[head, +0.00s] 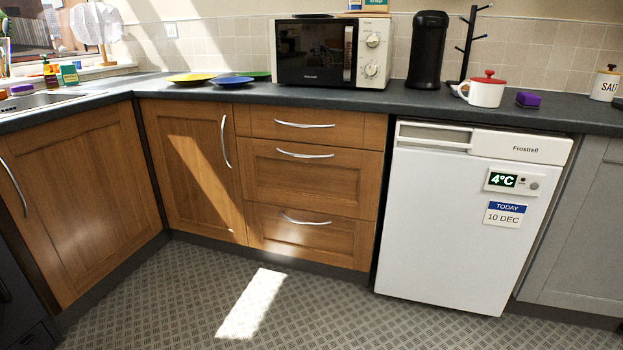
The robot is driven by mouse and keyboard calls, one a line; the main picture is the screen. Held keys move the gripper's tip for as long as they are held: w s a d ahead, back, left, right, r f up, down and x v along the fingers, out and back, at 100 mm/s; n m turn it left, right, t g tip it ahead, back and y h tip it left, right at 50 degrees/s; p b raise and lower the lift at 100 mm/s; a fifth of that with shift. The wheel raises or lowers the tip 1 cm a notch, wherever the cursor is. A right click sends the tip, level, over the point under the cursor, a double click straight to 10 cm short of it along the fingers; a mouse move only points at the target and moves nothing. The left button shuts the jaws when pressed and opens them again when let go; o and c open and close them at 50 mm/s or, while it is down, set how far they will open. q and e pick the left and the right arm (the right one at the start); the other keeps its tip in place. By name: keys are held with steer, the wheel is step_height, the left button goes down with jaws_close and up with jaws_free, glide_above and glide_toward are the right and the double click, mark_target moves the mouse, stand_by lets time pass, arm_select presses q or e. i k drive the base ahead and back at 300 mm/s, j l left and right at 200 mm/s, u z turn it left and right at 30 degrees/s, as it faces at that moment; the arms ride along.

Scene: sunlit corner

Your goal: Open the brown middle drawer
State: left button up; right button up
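The brown middle drawer (308,181) is in the centre of the head view, in a wooden stack of three drawers. It is shut, its front flush with the others. Its curved silver handle (305,154) runs across near its top edge. The top drawer (262,122) is above it and the bottom drawer (275,235) below it; both are shut. Neither of my grippers shows in this view.
A brown cupboard door (180,190) is left of the drawers, and a white fridge (440,220) stands to the right. The dark worktop (220,92) carries a microwave (315,52), plates and a mug (485,92). The patterned floor (190,275) in front is clear.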

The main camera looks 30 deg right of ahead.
mark_target(335, 180)
steer(key=i+l, duration=0.25)
steer(key=i, duration=0.2)
steer(key=i+l+u, duration=0.1)
steer(key=i, duration=0.35)
steer(key=l, duration=0.1)
